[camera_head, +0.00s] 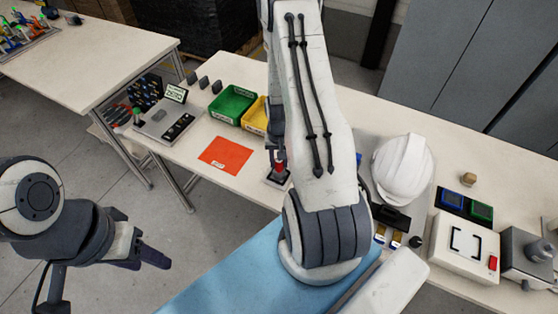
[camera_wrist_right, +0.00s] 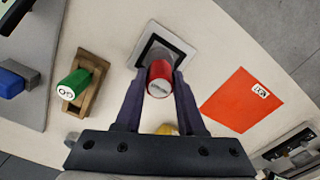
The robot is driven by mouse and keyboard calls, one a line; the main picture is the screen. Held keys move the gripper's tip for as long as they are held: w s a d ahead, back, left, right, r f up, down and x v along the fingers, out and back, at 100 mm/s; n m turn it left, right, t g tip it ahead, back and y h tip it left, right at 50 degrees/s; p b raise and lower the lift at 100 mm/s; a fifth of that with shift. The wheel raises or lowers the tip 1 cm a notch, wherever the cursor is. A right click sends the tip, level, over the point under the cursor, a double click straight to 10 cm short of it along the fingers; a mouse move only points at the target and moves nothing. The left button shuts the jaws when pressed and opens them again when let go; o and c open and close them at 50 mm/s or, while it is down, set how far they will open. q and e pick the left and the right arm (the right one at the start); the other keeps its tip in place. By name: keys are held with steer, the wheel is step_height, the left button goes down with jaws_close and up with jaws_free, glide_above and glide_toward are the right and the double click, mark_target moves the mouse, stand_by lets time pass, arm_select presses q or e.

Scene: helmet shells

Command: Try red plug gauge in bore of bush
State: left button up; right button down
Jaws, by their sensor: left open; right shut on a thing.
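The red plug gauge (camera_wrist_right: 159,80) is upright between the fingers of my right gripper (camera_wrist_right: 157,92), which is shut on it. In the head view the red gauge (camera_head: 280,170) shows below the right gripper (camera_head: 275,155), over a pale square plate with a dark middle (camera_head: 268,181). That plate (camera_wrist_right: 185,43) also shows behind the gauge in the wrist view. My left gripper (camera_head: 146,258) is open and empty, off the table at the left.
An orange sheet (camera_head: 226,155) lies beside the plate. Green (camera_head: 232,104) and yellow (camera_head: 256,116) bins stand behind. A green-topped gauge (camera_wrist_right: 72,86) sits on a wooden stand (camera_wrist_right: 96,72). A white helmet (camera_head: 403,168) and a white box (camera_head: 463,245) are to the right.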

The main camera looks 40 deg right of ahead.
steer(key=shift+r, duration=0.2)
steer(key=shift+r+p, duration=2.4)
steer(key=shift+r, duration=0.45)
steer(key=shift+f, duration=0.1)
